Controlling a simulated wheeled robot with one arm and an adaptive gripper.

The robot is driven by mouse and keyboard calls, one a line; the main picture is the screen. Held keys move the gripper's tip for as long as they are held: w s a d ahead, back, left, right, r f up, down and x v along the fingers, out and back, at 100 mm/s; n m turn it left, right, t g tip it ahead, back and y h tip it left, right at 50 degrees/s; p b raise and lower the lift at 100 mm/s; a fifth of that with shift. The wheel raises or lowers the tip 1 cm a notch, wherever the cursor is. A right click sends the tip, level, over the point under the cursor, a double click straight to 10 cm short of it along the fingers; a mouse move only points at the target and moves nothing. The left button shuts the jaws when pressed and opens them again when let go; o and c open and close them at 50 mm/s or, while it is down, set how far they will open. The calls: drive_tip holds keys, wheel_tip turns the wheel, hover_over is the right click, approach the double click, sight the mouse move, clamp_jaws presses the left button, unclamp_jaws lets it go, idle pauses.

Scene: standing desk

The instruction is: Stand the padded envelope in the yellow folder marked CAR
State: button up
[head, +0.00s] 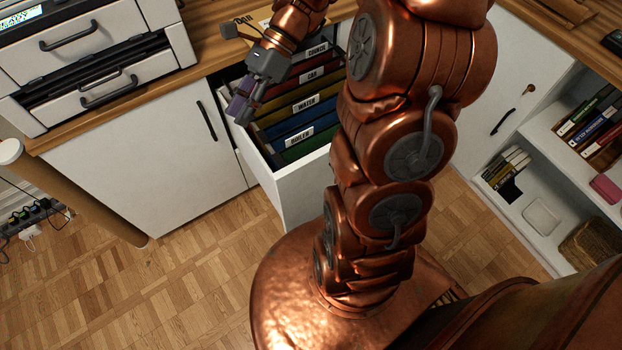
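My gripper (252,95) points down over the left side of an open file drawer (293,190). A small purple thing (238,103) shows at its fingers; I cannot tell whether it is held or is the padded envelope. The drawer holds hanging folders with tabs reading CHURCH, CAR (312,76), WATER and BOILER. Red, yellow (284,112), blue and green folders show. The CAR tab appears on red and the WATER tab by yellow, though the overlap makes this hard to tell. A tan paper item marked "Dan" (243,20) lies on the desk behind my arm, partly hidden.
A grey-white printer (95,55) stands on the wooden desk at the left. A closed white cabinet (140,160) is left of the drawer. Open shelves with books (590,125) and a basket (592,243) are at the right. My arm hides the drawer's right side.

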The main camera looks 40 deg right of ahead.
drive_tip(key=s+d+f+n+h, duration=0.1)
drive_tip(key=s+n+h, duration=0.9)
drive_tip(key=s+n, duration=1)
drive_tip(key=shift+f+g+h, duration=0.3)
drive_tip(key=shift+f, duration=0.05)
drive_tip(key=shift+d, duration=0.1)
drive_tip(key=shift+o, duration=0.4)
wheel_tip(320, 180, up, 20)
drive_tip(key=t+p, duration=0.1)
drive_tip(key=p, duration=1.7)
drive_tip(key=shift+w+f, duration=0.15)
drive_tip(key=shift+f, duration=0.15)
